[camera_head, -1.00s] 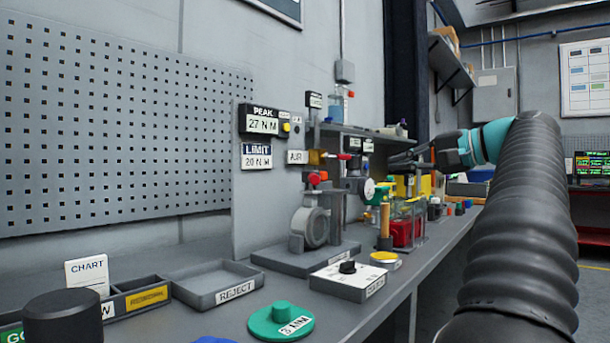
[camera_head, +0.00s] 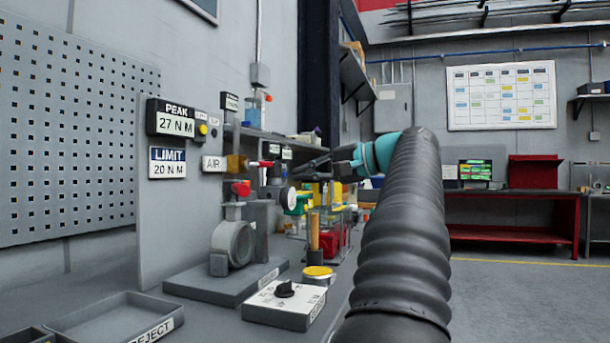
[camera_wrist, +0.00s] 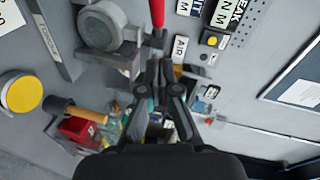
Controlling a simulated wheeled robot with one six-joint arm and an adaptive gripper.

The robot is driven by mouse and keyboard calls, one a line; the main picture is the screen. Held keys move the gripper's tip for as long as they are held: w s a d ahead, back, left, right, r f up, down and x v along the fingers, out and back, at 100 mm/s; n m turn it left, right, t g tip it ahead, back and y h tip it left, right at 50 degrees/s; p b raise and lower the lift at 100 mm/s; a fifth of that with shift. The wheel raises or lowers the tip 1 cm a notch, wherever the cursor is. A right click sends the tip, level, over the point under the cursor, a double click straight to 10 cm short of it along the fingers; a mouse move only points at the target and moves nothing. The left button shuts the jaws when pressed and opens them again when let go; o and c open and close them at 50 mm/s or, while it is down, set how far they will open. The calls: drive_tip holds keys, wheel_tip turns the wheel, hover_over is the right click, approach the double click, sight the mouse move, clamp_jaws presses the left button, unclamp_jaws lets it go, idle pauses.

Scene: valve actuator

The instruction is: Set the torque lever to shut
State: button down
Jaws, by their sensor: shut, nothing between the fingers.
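A grey round valve body (camera_head: 232,243) stands on a dark base plate on the bench. A red lever (camera_head: 241,187) sits on its top, seen nearly end-on in the head view. In the wrist view this red lever (camera_wrist: 157,12) runs out of the top edge from a dark stem beside the valve body (camera_wrist: 100,27). I see no readable shut mark on it. My gripper (camera_head: 292,172) is shut and empty, beyond the valve and to its right. In the wrist view my gripper's fingertips (camera_wrist: 160,66) are close together, apart from the lever and below it in the picture.
A brass AIR fitting (camera_head: 237,165) with a red handle is on the panel by the valve. A white-topped box with a black knob (camera_head: 284,289), a yellow button (camera_head: 318,272) and a wooden-handled tool (camera_head: 314,232) stand in front. A REJECT tray (camera_head: 115,318) is at left.

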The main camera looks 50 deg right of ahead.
sight(237, 188)
drive_tip(key=w+a+f+b, duration=0.1)
drive_tip(key=w+a+f, duration=0.1)
drive_tip(key=w+a, duration=0.3)
drive_tip(key=shift+d+x, duration=0.25)
drive_tip(key=shift+x, duration=1.4)
drive_tip(key=shift+w+a+r, duration=0.1)
drive_tip(key=shift+w, duration=0.05)
